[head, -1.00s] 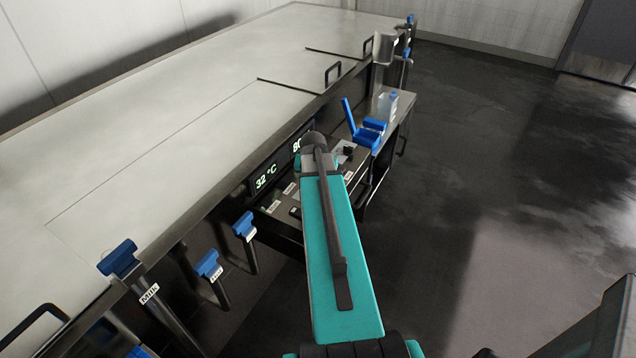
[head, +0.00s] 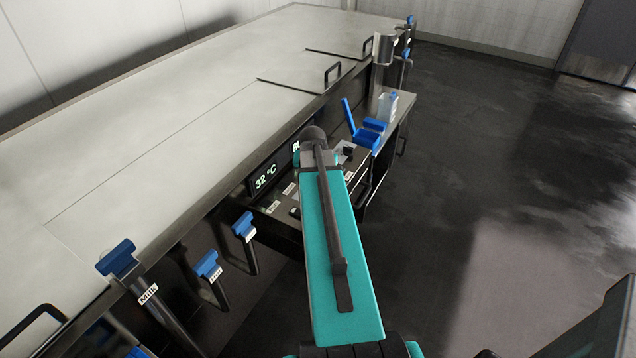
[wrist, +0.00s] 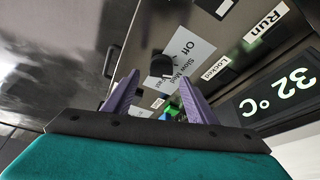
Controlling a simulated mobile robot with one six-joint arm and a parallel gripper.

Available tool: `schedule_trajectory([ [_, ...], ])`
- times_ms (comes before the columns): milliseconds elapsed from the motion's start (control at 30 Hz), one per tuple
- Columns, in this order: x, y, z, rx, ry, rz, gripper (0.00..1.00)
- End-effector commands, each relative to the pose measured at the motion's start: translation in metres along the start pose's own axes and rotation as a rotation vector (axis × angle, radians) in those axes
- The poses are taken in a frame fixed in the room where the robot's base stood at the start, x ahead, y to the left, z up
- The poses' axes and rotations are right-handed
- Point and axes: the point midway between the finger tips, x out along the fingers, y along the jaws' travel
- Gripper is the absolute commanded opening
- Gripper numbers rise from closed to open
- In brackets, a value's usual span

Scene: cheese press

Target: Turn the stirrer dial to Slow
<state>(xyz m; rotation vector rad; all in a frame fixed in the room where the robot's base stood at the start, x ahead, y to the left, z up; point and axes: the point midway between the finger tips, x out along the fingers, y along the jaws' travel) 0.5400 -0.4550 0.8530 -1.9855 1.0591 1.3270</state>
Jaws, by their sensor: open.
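The stirrer dial (wrist: 160,66) is a small black knob in the wrist view, beside a light label (wrist: 182,58) reading Off, Slow and Med. Its pointer is too dark and small to read. My gripper (wrist: 158,80) is open, with its two purple fingers pointing toward the panel. The dial shows between the fingertips in the picture, and I cannot tell whether they touch it. In the head view my own arm hides the gripper and part of the control panel (head: 272,207).
A display (wrist: 279,98) reading 32 °C and a Run label (wrist: 266,22) lie to the right in the wrist view. In the head view, blue-handled valves (head: 244,226) line the vat's front. A blue holder (head: 370,134) and a bottle (head: 388,104) stand beyond the panel. Open floor lies right.

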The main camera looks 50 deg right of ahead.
Motion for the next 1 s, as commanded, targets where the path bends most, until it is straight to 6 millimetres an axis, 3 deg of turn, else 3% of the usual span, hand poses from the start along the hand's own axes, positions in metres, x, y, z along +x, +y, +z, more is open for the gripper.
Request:
schedule_trajectory([
  [1000,-0.1,0.0,0.0,-0.001,0.002,0.0,0.52],
])
